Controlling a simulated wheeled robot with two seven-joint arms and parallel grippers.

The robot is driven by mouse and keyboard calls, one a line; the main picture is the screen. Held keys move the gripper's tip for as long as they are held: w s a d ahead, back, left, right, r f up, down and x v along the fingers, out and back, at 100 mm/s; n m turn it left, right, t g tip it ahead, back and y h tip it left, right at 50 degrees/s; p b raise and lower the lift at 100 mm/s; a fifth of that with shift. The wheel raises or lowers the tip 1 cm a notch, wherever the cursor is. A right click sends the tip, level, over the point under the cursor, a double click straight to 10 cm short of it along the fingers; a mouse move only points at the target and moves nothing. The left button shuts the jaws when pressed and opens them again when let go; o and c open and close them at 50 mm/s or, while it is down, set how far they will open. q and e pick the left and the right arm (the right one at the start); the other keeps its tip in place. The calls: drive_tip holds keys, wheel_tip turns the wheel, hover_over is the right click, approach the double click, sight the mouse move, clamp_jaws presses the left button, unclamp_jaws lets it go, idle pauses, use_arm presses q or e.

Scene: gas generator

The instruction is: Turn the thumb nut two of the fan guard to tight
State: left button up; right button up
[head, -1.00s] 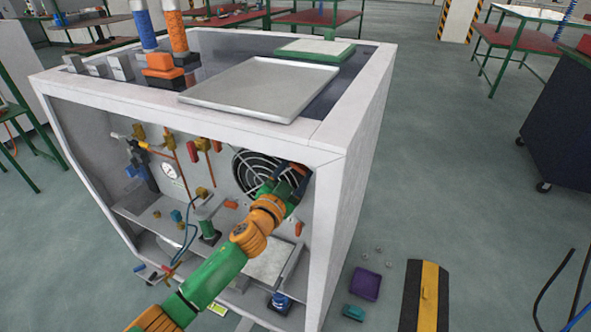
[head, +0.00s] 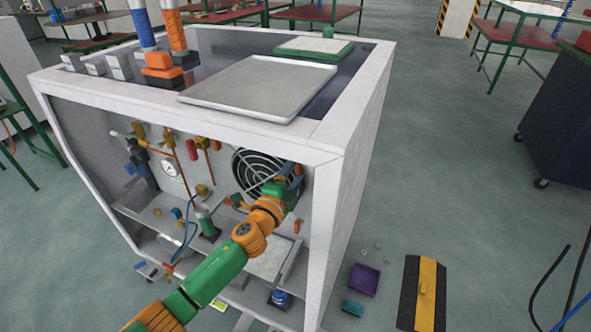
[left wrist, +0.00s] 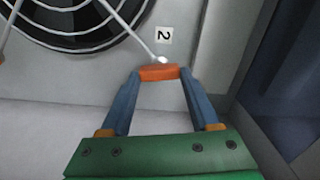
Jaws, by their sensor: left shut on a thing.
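The fan guard (head: 257,168) is a round white wire guard over a dark fan on the cabinet's back wall; part of it also shows in the left wrist view (left wrist: 75,18). A label with the number 2 (left wrist: 164,35) is beside the guard's lower edge. Just below the label is thumb nut two (left wrist: 158,72), an orange bar lying roughly level. My left gripper (head: 294,176) reaches into the cabinet, and its blue fingers are shut on the nut's two ends in the left wrist view (left wrist: 158,78). In the head view the gripper hides the nut. My right gripper is not in view.
The white cabinet's right post (head: 328,240) stands close to my left arm. Orange handles (head: 297,226), valves, a gauge (head: 170,168) and a blue hose (head: 190,228) are inside. A metal tray (head: 258,88) lies on top. A purple box (head: 364,280) is on the floor at right.

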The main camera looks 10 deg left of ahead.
use_arm(q)
drive_tip(key=shift+m, duration=0.9)
drive_tip(key=o, duration=1.4)
drive_tip(key=shift+c, duration=0.2)
drive_tip(key=s+a, duration=0.1)
drive_tip(key=s, duration=0.6)
drive_tip(key=shift+a, duration=0.15)
drive_tip(key=shift+f, duration=0.1)
